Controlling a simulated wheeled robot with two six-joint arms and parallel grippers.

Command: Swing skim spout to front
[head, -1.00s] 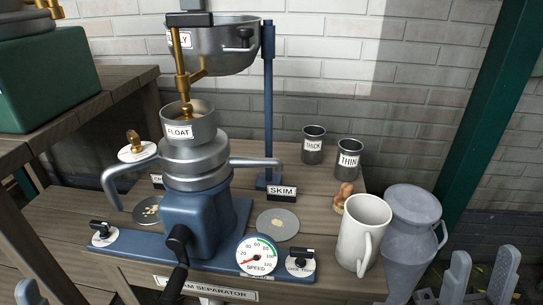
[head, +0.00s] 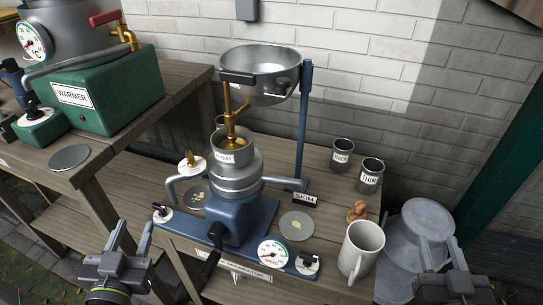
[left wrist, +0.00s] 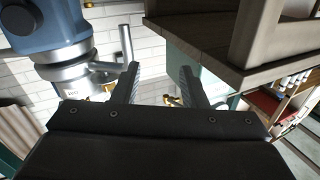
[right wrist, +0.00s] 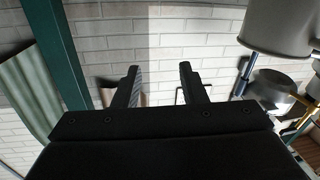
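The separator (head: 233,172) stands on its blue base, with a silver bowl and a float cup on top. The skim spout (head: 277,182) is a grey bent pipe reaching out to the right, its end by the SKIM label (head: 304,198). A second grey spout (head: 178,184) bends down on the left side. It shows in the left wrist view (left wrist: 126,42), which looks upside down. My left gripper (head: 133,236) is open and empty, in front and left of the separator. My right gripper (head: 441,248) is open and empty, at the right before the milk can. Neither touches a spout.
A white mug (head: 360,250) stands at the bench's front right, near my right gripper. THICK and THIN cups (head: 370,176) stand behind it. A grey milk can (head: 412,235) is beyond the bench's right edge. A crank handle (head: 215,235) juts forward. The warmer (head: 105,90) stands on the left table.

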